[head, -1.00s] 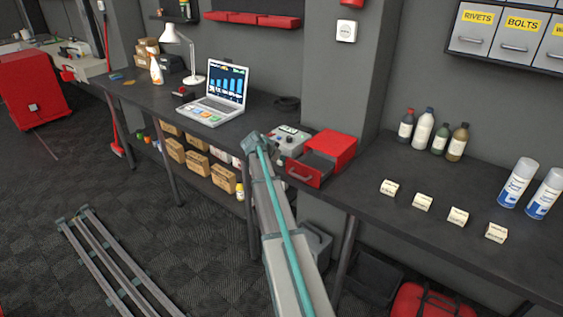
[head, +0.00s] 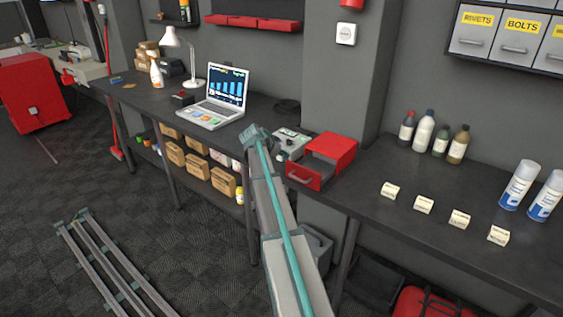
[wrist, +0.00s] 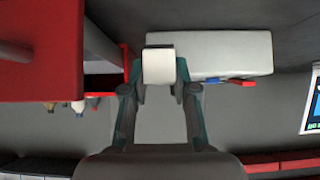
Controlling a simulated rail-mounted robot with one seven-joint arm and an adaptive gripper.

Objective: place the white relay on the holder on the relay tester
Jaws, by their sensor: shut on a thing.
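In the wrist view, my gripper (wrist: 159,88) is shut on the white relay (wrist: 158,66), a small pale block between its two fingertips. The relay overlaps the left end of the relay tester (wrist: 225,50), a light grey box with a red and blue part along its edge. I cannot tell whether the relay touches the tester. The holder cannot be made out; the relay may hide it.
The red drawer box (head: 332,152), its drawer pulled out, stands close beside the tester; it also fills the left of the wrist view (wrist: 40,50). A laptop (head: 226,90) stands left of the tester. Several small white labelled blocks (head: 424,204) and spray cans (head: 519,184) stand right.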

